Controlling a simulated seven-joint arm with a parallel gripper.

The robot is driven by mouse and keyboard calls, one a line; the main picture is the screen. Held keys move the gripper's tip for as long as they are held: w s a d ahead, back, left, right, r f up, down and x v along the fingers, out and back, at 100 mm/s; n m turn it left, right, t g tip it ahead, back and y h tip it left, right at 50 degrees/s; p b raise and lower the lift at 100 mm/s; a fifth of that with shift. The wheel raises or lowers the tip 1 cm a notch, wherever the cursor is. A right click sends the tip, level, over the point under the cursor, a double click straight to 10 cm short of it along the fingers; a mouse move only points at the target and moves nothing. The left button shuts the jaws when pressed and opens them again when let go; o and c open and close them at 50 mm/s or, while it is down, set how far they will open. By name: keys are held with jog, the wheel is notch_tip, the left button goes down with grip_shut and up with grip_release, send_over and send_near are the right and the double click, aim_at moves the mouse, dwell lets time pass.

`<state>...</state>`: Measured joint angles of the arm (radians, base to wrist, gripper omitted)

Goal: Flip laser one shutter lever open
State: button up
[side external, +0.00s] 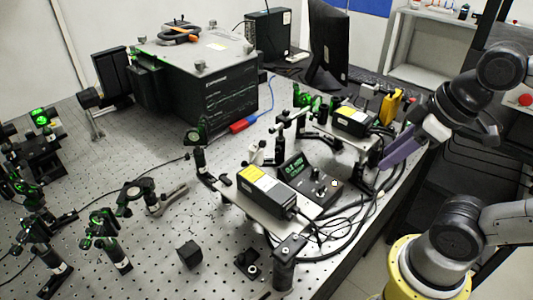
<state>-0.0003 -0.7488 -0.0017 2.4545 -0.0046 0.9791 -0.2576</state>
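Two black laser boxes with yellow and white labels sit on metal plates on the bench. One laser box (267,190) is at the front centre, the other laser box (355,120) is farther back to the right. I cannot tell which is laser one. A small whitish piece (257,152) stands near the front box's far end. I cannot make out a shutter lever clearly. My gripper (384,166) has purple fingers pointing down and left, over the bench's right edge, right of the rear laser. The fingers overlap in this view, so their opening is unclear. I see nothing held between them.
A control box (310,182) with a lit green display stands between the lasers. Black cables (345,222) loop along the right edge. Optics posts (115,250) crowd the left. A large black instrument (195,85), a monitor (328,45) and a red-blue screwdriver (242,126) are at the back.

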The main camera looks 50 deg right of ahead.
jog(key=w+a+r+n+g, duration=0.2)
jog(key=w+a+r+n, duration=0.2)
jog(key=w+r+n, duration=0.75)
jog(key=n+g, duration=0.1)
jog(key=n, duration=0.4)
send_over(259, 148)
jog(key=s, duration=0.2)
jog(key=f, duration=0.4)
jog(key=w+f, duration=0.1)
jog(key=f, duration=0.8)
jog(key=shift+w+f, duration=0.4)
grip_shut()
